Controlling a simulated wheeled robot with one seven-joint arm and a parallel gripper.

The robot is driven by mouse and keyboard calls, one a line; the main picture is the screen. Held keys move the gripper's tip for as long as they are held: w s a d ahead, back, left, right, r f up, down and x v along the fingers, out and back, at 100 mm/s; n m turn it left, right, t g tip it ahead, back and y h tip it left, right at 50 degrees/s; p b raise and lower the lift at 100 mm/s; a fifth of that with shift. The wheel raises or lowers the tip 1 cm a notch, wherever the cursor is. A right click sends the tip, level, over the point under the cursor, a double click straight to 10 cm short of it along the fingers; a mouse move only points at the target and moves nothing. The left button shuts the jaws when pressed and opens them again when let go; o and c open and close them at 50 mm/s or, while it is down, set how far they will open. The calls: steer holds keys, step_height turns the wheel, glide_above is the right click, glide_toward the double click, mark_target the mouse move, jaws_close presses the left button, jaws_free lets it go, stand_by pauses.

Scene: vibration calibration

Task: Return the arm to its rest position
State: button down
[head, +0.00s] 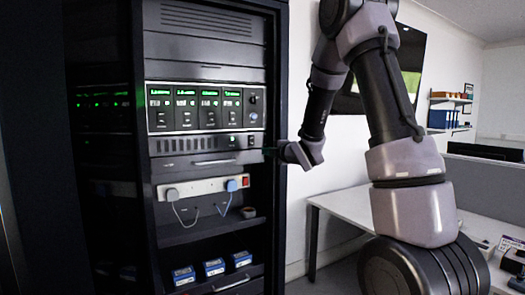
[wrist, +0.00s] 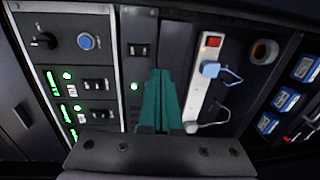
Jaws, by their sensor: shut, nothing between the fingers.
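My gripper (head: 269,151) is at the front right edge of the black equipment rack (head: 279,230) in the head view, level with the narrow panel under the green displays. In the wrist view its green fingers (wrist: 161,74) lie together, with nothing between them. They point at the rack front, between the switch panel and the power strip; I cannot tell whether they touch it. My arm (head: 388,105) reaches up from its base at the lower right, bends at the top and comes down to the rack.
The rack holds a display panel (head: 207,107), a power strip (head: 203,188) with two plugs and looped cables, a tape roll (head: 248,212) and blue boxes (head: 213,267). A white desk (head: 345,207) stands right of the rack, behind my arm. A wall screen (head: 409,65) hangs behind my arm.

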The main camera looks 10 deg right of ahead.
steer(key=s+d+r+m+g+h, duration=0.2)
steer(key=s+d+r+m+h, duration=0.15)
steer(key=s+m, duration=0.35)
steer(key=s+d+r+m+g+h, duration=0.1)
steer(key=s+d+r+m+h, duration=0.1)
steer(key=s+d+m, duration=0.4)
steer(key=s+a+m+g+y, duration=0.1)
steer(key=s+m, duration=0.5)
steer(key=s, duration=0.6)
steer(key=s+a+r+m+g+y, duration=0.1)
steer(key=s+a+m+g, duration=0.3)
steer(key=s, duration=0.8)
steer(key=m, duration=0.2)
steer(key=shift+a+m+g, duration=0.2)
steer(key=shift+m+g, duration=0.1)
